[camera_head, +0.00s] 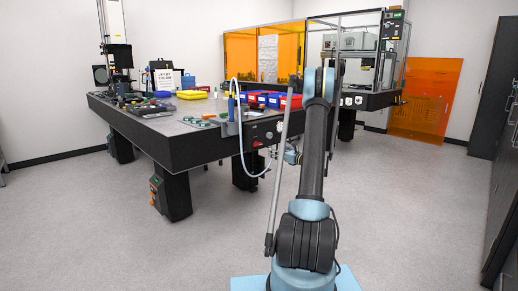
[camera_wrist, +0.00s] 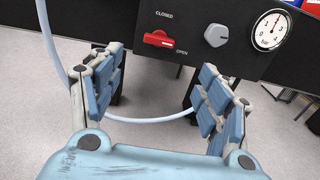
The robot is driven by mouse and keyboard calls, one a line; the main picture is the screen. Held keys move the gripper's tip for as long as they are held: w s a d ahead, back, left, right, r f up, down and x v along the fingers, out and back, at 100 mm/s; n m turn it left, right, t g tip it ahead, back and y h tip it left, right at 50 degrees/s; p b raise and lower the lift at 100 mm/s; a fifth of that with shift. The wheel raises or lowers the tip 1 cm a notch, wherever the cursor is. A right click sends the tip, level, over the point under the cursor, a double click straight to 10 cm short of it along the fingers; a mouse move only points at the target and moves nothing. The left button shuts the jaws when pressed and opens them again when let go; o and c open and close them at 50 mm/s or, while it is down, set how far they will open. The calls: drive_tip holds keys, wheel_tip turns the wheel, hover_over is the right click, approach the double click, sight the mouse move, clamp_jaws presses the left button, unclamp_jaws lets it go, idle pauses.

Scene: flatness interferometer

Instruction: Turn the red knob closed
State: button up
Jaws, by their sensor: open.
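The red knob (camera_wrist: 158,39) shows in the wrist view on a black panel (camera_wrist: 190,15), between the labels CLOSED above and OPEN below right. Its bar lies roughly level in the picture. In the head view the red knob (camera_head: 256,143) is small on the front edge of the table. My gripper (camera_wrist: 162,92) is open and empty, with its blue-padded fingers spread wide. The knob lies beyond the fingertips, between them and higher in the picture, apart from both.
A grey knob (camera_wrist: 216,35) and a round dial gauge (camera_wrist: 268,30) sit right of the red knob. A pale hose (camera_wrist: 50,40) hangs at the left and loops below the panel. Red and blue bins (camera_head: 272,99) stand on the table (camera_head: 160,125). The floor in front is clear.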

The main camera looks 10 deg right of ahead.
sight(259, 145)
drive_tip(key=x, duration=1.5)
drive_tip(key=c, duration=1.1)
